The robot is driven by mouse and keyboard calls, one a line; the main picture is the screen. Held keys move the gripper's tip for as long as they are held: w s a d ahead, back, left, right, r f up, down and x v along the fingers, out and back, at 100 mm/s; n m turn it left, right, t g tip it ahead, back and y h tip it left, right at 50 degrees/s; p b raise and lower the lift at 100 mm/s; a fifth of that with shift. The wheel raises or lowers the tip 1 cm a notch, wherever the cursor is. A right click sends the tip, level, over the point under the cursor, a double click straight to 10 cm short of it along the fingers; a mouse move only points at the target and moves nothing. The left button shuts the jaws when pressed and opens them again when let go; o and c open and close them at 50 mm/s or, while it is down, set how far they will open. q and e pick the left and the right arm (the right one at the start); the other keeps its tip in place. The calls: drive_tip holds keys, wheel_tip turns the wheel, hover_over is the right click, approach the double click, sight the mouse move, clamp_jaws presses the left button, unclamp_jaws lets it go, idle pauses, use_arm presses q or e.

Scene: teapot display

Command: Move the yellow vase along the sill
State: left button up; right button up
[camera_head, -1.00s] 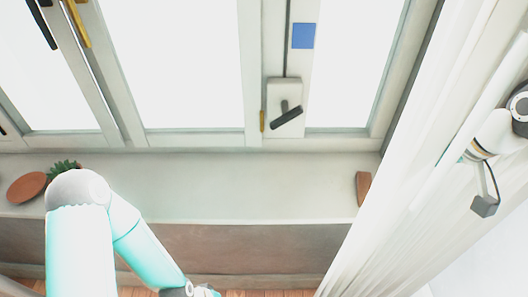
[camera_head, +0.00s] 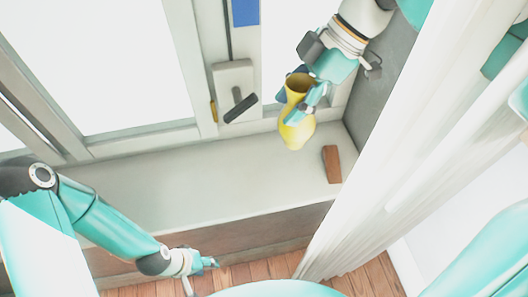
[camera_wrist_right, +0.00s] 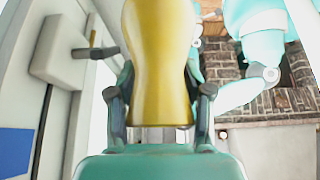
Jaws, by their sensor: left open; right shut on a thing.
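The yellow vase (camera_head: 296,112) is in my right gripper (camera_head: 306,100), near the right end of the sill (camera_head: 180,178) in the head view. The fingers are shut around its middle, and its dark mouth faces up. I cannot tell whether its base touches the sill. In the right wrist view the vase (camera_wrist_right: 158,70) stands between the two fingers (camera_wrist_right: 160,100). My left gripper (camera_head: 208,264) is low in front of the sill, empty and open, apart from everything.
A brown wooden block (camera_head: 332,164) lies on the sill just right of the vase. A white curtain (camera_head: 400,150) hangs at the right. The sill to the left is clear.

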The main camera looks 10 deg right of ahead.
wheel_tip(320, 180, down, 19)
drive_tip(key=shift+f, duration=0.15)
drive_tip(key=o, duration=1.5)
drive_tip(key=shift+a, duration=0.1)
drive_tip(key=shift+c, duration=0.2)
drive_tip(key=v, duration=1.2)
drive_tip(key=shift+b, duration=0.3)
